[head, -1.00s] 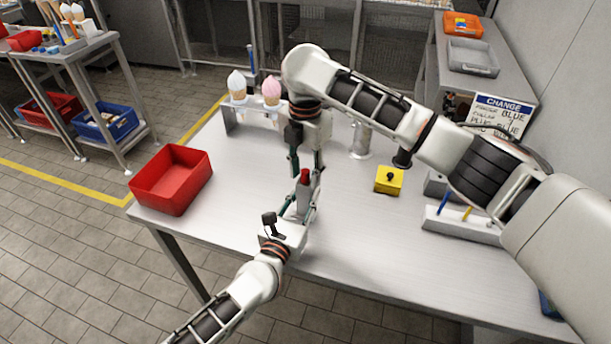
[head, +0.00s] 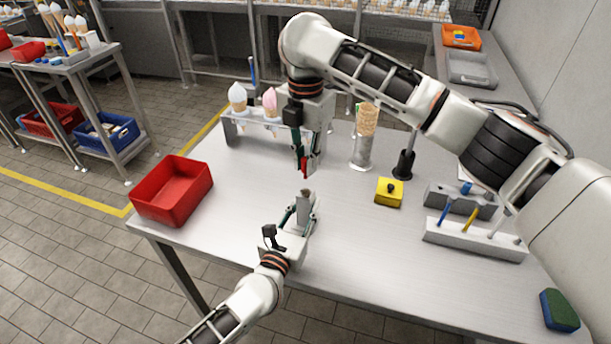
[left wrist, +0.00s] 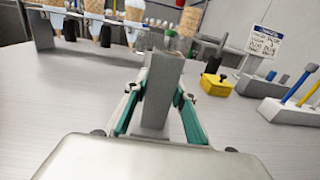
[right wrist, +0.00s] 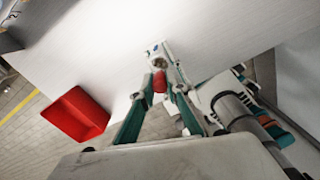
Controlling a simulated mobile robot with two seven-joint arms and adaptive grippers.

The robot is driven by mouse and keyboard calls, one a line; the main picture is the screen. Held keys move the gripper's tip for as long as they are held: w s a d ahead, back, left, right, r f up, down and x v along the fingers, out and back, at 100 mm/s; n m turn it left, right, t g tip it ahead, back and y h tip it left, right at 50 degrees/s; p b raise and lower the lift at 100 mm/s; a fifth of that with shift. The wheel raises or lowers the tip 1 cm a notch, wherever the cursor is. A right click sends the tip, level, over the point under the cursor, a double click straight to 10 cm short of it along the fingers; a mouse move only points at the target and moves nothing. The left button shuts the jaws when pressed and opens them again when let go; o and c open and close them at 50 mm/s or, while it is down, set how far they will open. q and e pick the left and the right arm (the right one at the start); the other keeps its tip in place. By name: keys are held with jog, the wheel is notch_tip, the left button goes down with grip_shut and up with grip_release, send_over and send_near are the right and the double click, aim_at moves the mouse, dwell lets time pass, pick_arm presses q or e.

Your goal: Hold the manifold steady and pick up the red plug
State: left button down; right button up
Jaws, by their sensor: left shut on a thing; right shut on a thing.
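The grey manifold (head: 304,203) stands upright on the table, and it also shows in the left wrist view (left wrist: 163,85). My left gripper (head: 300,212) is shut on it from the near side, one finger on each flank. The red plug (head: 303,168) is between the fingertips of my right gripper (head: 306,165), above the manifold and apart from it. In the right wrist view the red plug (right wrist: 159,82) shows between the fingers, with the manifold's top and a round opening beyond it. The plug's lower end is hard to make out.
A red bin (head: 172,190) stands at the table's left. A rack of cones (head: 240,120) and a cone on a metal stand (head: 364,140) are behind. A yellow block (head: 389,192) and grey holders (head: 475,240) are on the right.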

jog(key=shift+r, duration=1.45)
pick_arm(q)
jog(key=c, duration=1.6)
grip_release()
